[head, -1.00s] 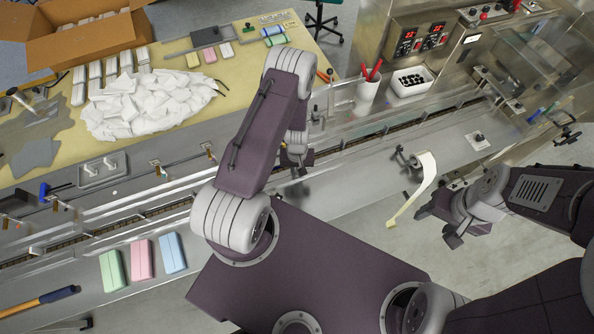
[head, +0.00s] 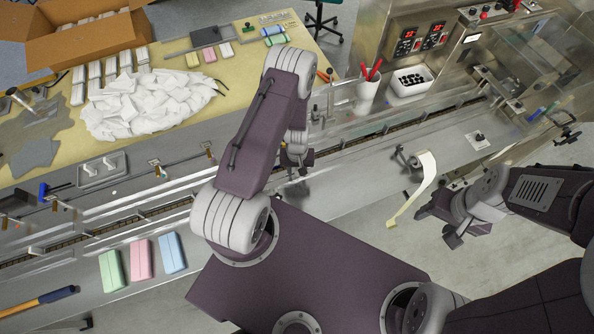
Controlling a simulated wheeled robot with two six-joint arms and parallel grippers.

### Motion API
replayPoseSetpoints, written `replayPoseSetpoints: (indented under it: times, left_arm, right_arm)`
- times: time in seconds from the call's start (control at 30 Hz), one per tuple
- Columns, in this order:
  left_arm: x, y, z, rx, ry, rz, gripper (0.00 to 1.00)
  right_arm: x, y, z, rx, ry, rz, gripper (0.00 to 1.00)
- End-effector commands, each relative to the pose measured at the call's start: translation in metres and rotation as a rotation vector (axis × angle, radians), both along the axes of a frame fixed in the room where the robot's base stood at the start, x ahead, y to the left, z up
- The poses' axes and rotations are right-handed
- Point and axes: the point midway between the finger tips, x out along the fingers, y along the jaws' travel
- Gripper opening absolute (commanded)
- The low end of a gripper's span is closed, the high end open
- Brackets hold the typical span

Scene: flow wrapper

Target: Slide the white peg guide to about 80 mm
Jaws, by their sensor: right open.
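I cannot pick out the white peg guide for certain; it may be hidden behind my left arm or too small to tell. Clear guide rails (head: 130,207) run along the conveyor, with small brass-coloured knobs (head: 155,163) on their brackets. My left gripper (head: 297,172) points down at the conveyor, partly hidden by its own arm, and its jaws cannot be made out. My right gripper (head: 436,226) is open and empty near a curled cream strip (head: 424,180) at the front of the machine.
Green (head: 112,270), pink (head: 141,259) and blue (head: 173,253) bars lie on the front ledge at left. A white cup (head: 368,94) with red pens and a white bin (head: 411,80) stand behind the conveyor.

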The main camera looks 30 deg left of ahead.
Motion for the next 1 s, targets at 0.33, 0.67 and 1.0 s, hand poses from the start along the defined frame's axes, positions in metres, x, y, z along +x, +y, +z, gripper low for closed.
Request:
replayPoseSetpoints:
  times: [0.33, 0.67, 1.0]
  left_arm:
    - [0.000, 0.000, 0.029, 0.000, 0.000, 0.001, 0.35]
    - [0.000, 0.000, 0.092, 0.000, 0.001, 0.000, 0.35]
    - [0.000, 0.000, 0.090, 0.000, 0.001, 0.000, 0.35]
  right_arm:
    - [0.000, 0.000, 0.027, 0.000, 0.000, 0.000, 0.56]
    - [0.000, 0.000, 0.088, 0.000, 0.000, 0.000, 0.56]
    - [0.000, 0.000, 0.086, 0.000, 0.000, 0.000, 0.56]
